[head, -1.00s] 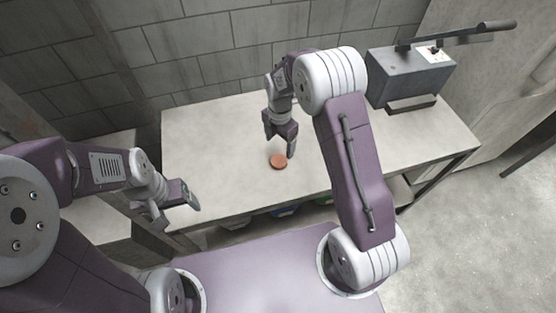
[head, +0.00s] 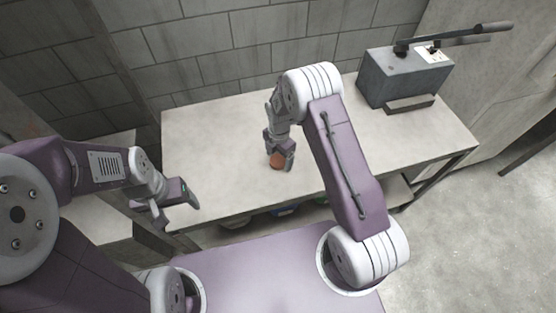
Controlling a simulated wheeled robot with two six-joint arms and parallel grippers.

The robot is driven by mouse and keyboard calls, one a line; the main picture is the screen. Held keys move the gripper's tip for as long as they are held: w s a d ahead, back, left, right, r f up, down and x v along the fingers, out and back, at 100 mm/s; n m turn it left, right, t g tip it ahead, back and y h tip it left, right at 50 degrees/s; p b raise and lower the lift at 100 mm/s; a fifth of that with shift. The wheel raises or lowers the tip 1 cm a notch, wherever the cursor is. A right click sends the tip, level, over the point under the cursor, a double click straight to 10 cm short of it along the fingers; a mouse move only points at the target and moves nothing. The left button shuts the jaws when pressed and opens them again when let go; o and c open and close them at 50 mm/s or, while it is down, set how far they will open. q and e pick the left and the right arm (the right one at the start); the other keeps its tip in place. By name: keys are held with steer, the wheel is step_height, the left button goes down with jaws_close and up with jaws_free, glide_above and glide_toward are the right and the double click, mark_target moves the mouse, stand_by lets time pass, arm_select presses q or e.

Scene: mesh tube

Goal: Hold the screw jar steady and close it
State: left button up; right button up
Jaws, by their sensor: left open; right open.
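A small round orange-brown piece (head: 277,161) is on the pale table, seen from above. It looks like the jar or its lid; I cannot tell which. My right gripper (head: 280,161) is open, pointing down, with its fingers around or just above the piece and partly hiding it. My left gripper (head: 178,207) is open and empty, off the table's front left edge, well away from the piece. No separate second jar part is visible.
The pale table (head: 220,150) is mostly clear. A grey box-shaped machine with a long lever (head: 405,78) stands at its back right. A block wall (head: 200,50) rises behind. Several coloured items (head: 285,210) show below the table's front edge.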

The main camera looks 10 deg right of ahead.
mark_target(280, 159)
steer(key=c, duration=1.4)
steer(key=shift+r, duration=0.1)
steer(key=r, duration=0.4)
steer(key=shift+d+r+b, duration=0.15)
steer(key=shift+d+b, duration=0.05)
steer(key=shift+b, duration=0.15)
arm_select(q)
steer(key=shift+f+b, duration=0.45)
steer(key=shift+f, duration=0.35)
arm_select(e)
steer(key=s+d+r, duration=0.1)
steer(key=d+r, duration=0.5)
steer(key=d, duration=0.5)
steer(key=shift+s+r, duration=0.3)
arm_select(q)
steer(key=shift+c, duration=0.3)
